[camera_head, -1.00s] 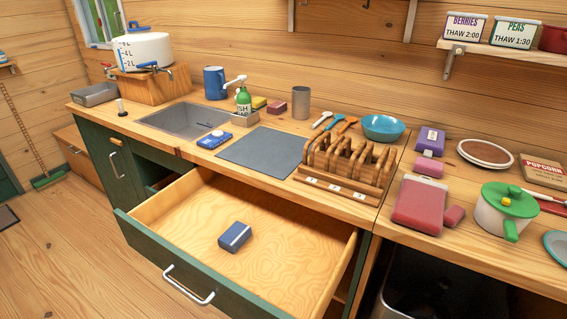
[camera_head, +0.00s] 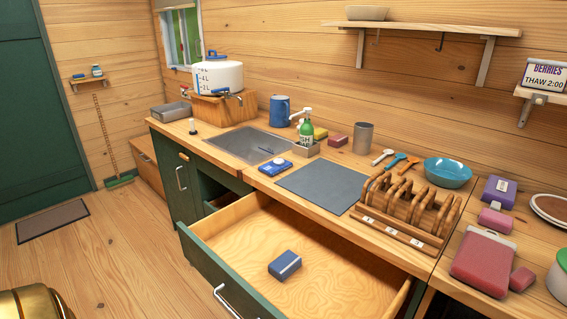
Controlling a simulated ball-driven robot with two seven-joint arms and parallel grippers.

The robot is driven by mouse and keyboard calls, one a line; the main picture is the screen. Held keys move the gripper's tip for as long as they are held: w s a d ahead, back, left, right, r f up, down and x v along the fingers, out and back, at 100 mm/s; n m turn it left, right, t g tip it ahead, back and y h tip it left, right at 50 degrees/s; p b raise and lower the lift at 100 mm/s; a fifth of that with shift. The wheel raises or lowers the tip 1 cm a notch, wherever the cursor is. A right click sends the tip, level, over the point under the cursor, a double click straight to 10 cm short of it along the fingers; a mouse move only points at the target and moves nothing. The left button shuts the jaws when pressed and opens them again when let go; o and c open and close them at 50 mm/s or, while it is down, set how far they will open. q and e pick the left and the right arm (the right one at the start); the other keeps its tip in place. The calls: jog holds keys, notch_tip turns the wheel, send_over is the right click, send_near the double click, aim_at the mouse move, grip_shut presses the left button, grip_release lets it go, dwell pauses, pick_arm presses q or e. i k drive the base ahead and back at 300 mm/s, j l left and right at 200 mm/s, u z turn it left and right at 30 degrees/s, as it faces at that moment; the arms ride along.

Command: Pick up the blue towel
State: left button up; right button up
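A small dark blue folded block with a pale stripe (camera_head: 285,265), which looks like the blue towel, lies in the open wooden drawer (camera_head: 330,262). It rests on the bare drawer floor with clear space around it. A second, brighter blue flat item with a white patch (camera_head: 275,166) lies on the counter beside the sink; I cannot tell what it is. Neither of my grippers is in view.
The green-fronted drawer juts out below the counter, its handle (camera_head: 236,301) facing the floor. A wooden rack (camera_head: 408,205) and a grey mat (camera_head: 322,187) sit above it. A shiny brass shape (camera_head: 35,303) cuts into the bottom left corner.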

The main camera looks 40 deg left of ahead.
aim_at(285, 266)
jog(key=u, duration=1.55)
